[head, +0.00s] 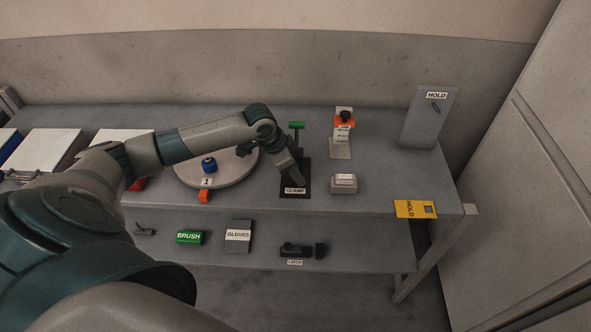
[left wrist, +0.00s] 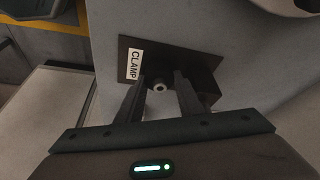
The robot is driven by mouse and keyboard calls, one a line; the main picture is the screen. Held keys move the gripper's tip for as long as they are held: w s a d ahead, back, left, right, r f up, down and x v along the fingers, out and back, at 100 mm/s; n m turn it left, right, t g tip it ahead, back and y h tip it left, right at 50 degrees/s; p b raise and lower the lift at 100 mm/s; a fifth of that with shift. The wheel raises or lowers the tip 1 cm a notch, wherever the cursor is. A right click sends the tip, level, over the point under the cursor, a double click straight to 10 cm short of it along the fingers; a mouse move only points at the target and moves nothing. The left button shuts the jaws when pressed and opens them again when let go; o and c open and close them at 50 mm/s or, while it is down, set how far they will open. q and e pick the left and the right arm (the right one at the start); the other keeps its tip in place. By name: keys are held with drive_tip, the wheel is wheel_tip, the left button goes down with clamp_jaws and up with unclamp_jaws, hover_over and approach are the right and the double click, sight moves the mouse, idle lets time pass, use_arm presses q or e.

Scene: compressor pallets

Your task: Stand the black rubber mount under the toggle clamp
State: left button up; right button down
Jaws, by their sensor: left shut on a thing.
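The toggle clamp, with a green handle (head: 297,125), stands on a dark base plate labelled CLAMP (head: 295,190) on the table. The same plate shows in the left wrist view (left wrist: 132,43). My left gripper (head: 293,181) is low over this plate. In the left wrist view its two fingers (left wrist: 159,90) are closed on a small dark round piece with a pale stud in its centre, which looks like the black rubber mount (left wrist: 159,86). The piece is over the plate; whether it touches it I cannot tell. The gripper hides much of the clamp. My right gripper is out of view.
A round turntable (head: 235,178) with a blue-topped piece (head: 209,165) stands left of the clamp. A grey HOLD panel (head: 428,120) stands far right. A lower shelf holds several items.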

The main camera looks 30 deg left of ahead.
use_arm(q)
drive_tip(key=shift+f, duration=0.15)
drive_tip(key=o, duration=0.8)
drive_tip(key=shift+c, duration=0.2)
drive_tip(key=shift+s+a+r, duration=0.1)
drive_tip(key=shift+a+r, duration=0.05)
drive_tip(key=shift+r, duration=0.45)
drive_tip(key=b+v, duration=0.2)
drive_tip(key=v, duration=0.9)
drive_tip(key=shift+b, duration=0.4)
